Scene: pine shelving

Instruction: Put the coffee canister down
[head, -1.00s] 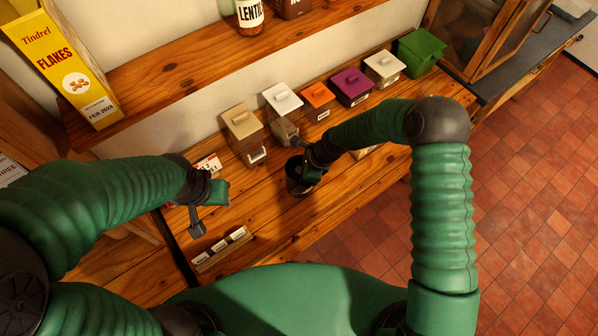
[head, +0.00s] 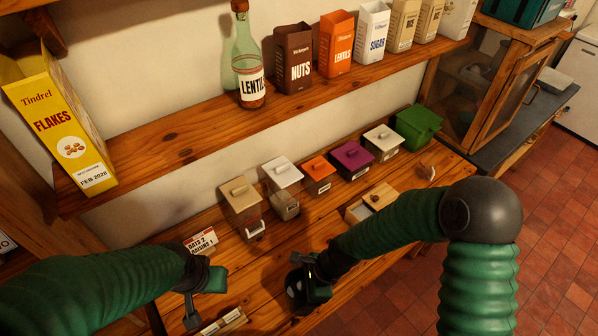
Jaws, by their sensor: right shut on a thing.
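A dark, round canister (head: 295,286), which I take to be the coffee canister, is at the lower middle of the head view, over the wooden counter (head: 262,262). My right gripper (head: 312,280) is shut on it, and its fingers and wrist hide part of the canister. I cannot tell whether its base touches the counter. My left gripper (head: 203,296) is to the left of the canister, with nothing visible in it. Its finger gap is not clear.
Lidded boxes, including a tan one (head: 241,205) and a purple one (head: 352,157), line the wall. A small open wooden box (head: 371,203) lies behind my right arm. A printed card (head: 201,241) and a label strip (head: 222,322) are near my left gripper. Shelf packages stand above.

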